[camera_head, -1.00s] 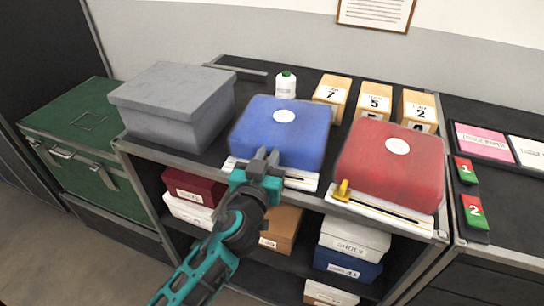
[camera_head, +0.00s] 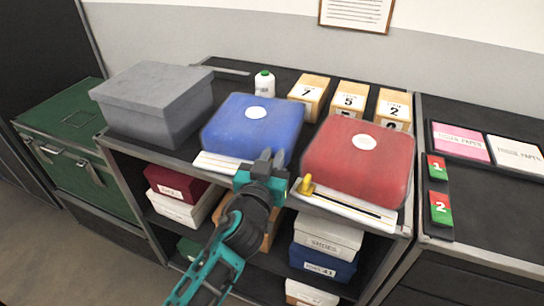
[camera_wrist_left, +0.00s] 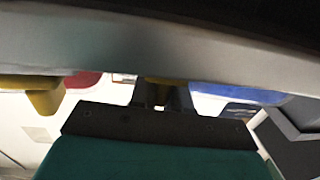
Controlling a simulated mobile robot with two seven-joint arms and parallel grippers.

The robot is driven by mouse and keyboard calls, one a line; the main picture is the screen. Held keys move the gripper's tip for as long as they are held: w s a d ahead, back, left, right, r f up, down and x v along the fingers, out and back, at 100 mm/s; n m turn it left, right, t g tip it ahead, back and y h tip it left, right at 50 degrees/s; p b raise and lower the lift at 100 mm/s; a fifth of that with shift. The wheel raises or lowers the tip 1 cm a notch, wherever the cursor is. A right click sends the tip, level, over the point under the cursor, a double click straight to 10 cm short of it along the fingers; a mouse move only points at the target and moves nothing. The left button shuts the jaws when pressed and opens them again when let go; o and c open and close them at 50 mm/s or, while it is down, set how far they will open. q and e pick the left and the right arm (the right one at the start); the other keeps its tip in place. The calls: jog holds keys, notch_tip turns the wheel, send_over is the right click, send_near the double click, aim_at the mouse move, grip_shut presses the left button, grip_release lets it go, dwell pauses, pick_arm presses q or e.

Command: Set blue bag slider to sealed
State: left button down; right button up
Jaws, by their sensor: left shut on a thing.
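The blue bag (camera_head: 253,124) lies on the shelf top, with a white slider strip (camera_head: 216,162) along its front edge. My left gripper (camera_head: 267,158) is at the right part of this strip, in front of the bag's front right corner. In the left wrist view its fingers (camera_wrist_left: 160,96) are shut on a small yellow piece, the blue bag's slider (camera_wrist_left: 161,82). In the head view the gripper hides this slider and the strip's right end. My right gripper is not in view.
The red bag (camera_head: 358,163) lies close on the right, its yellow slider (camera_head: 306,185) at the left end of its strip, near my gripper. A grey box (camera_head: 153,100) stands left. A white bottle (camera_head: 264,83) and numbered blocks (camera_head: 309,94) stand behind.

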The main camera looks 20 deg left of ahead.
pick_arm(q)
jog(key=shift+d+r, duration=0.1)
jog(key=shift+d, duration=0.1)
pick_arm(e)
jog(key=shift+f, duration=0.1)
pick_arm(q)
jog(key=c, duration=1.2)
grip_release()
jog(key=shift+o, duration=0.2)
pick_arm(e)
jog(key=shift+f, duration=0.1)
pick_arm(q)
jog(key=shift+s, duration=0.1)
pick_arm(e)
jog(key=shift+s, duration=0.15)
